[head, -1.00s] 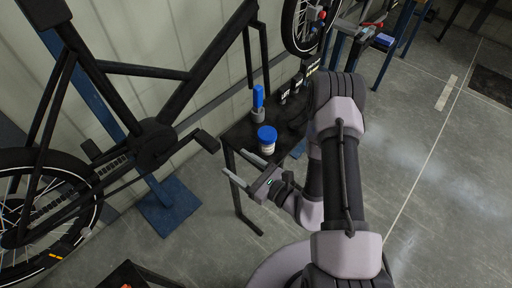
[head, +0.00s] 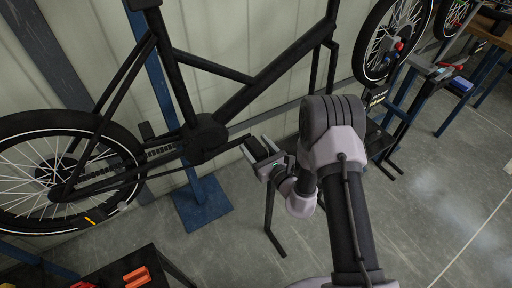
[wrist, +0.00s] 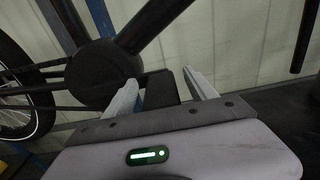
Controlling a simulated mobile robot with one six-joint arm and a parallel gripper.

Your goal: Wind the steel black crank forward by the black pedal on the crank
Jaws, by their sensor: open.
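The black bike's crank arm (head: 236,142) points right from the dark round hub (head: 206,139) below the frame. The black pedal (head: 257,149) is at its outer end. My gripper (head: 255,142) is open around the pedal, with one finger on each side. In the wrist view the pedal (wrist: 160,88) stands between the two pale fingers (wrist: 160,80), and a gap shows beside the right finger. I cannot tell whether the left finger touches it. The pedal's lower part is hidden behind the gripper body.
The rear wheel (head: 60,170) is at left, and a blue stand (head: 203,205) is under the bike. A dark table with orange items (head: 137,277) is at lower left. Another wheel (head: 390,40) and a workbench (head: 460,75) are at right. The grey floor (head: 400,220) at right is open.

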